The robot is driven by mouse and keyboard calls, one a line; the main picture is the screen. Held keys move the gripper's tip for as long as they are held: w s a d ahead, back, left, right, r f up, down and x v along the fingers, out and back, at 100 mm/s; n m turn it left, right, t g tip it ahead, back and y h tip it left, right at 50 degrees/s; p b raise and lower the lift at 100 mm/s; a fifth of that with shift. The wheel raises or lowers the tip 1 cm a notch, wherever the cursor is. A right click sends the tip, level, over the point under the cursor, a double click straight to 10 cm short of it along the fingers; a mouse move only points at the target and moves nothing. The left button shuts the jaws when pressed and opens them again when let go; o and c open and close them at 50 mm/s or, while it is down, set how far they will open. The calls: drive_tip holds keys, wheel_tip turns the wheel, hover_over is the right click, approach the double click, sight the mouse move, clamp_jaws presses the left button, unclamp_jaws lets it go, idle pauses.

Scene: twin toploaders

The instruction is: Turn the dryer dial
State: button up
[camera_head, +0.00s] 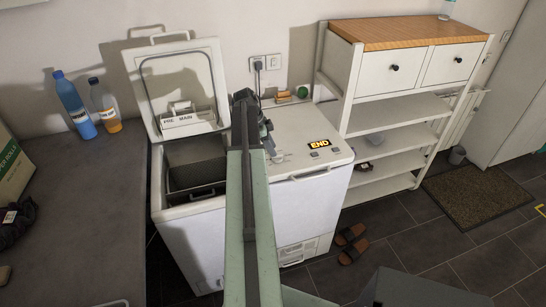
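A white top-loading machine (312,208) stands against the wall. Its left part has a raised lid (181,88) and an open tub (196,168). Its right top is closed and carries a lit display (320,143) reading "END", with small buttons beside it. My gripper (270,148) is at the end of my green arm, over the machine's top, left of the display. A small grey part shows by its tip; I cannot tell whether it is a dial or part of the gripper. My arm hides the middle of the top. The finger opening is too small to make out.
A dark counter (100,200) at left holds a blue bottle (75,106) and an orange-filled bottle (104,106). A white shelf unit (390,120) stands close at right. Slippers (352,246) lie on the floor by the machine. A brown mat (478,193) lies farther right.

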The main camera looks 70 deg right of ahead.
drive_tip(key=b+x, duration=0.1)
drive_tip(key=x, duration=0.1)
drive_tip(key=shift+f, duration=0.35)
drive_tip(key=shift+r, duration=0.15)
drive_tip(key=shift+c, duration=0.3)
